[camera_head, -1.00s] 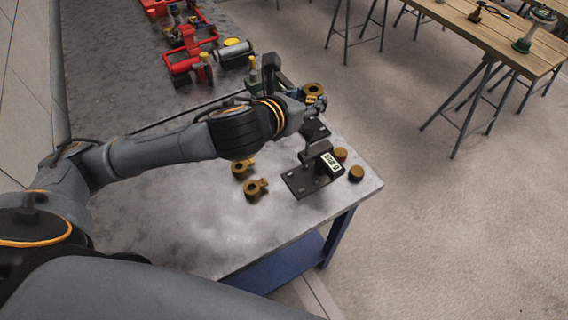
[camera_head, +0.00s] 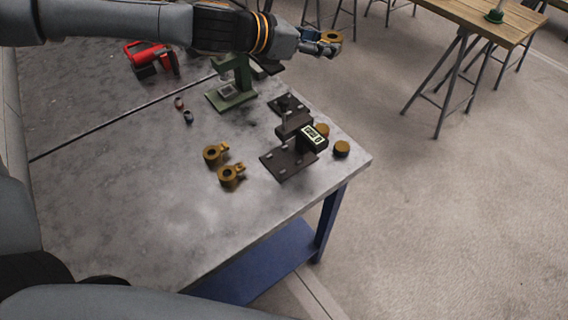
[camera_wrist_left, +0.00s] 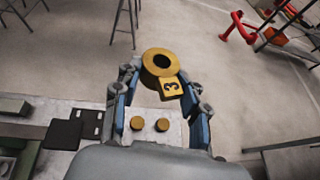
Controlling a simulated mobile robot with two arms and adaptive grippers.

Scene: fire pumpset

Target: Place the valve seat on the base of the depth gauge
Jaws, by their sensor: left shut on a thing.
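My left gripper (camera_head: 318,44) is shut on a brass ring-shaped valve seat (camera_head: 331,37) and holds it in the air beyond the table's far right edge. In the left wrist view the valve seat (camera_wrist_left: 161,64) shows its round hole and a tab marked 3 between the fingers (camera_wrist_left: 160,95). The depth gauge (camera_head: 312,137) has a digital display and stands on the table near its right corner. Its dark flat base (camera_head: 287,163) lies in front of it and looks bare. My right gripper is not in view.
Two brass ring parts with tabs (camera_head: 215,154) (camera_head: 231,176) lie left of the gauge. Two brass cylinders (camera_head: 322,130) (camera_head: 342,149) stand right of it. A green stand (camera_head: 232,92) is behind. Two small rings (camera_head: 188,117) lie farther left. The table's front left is clear.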

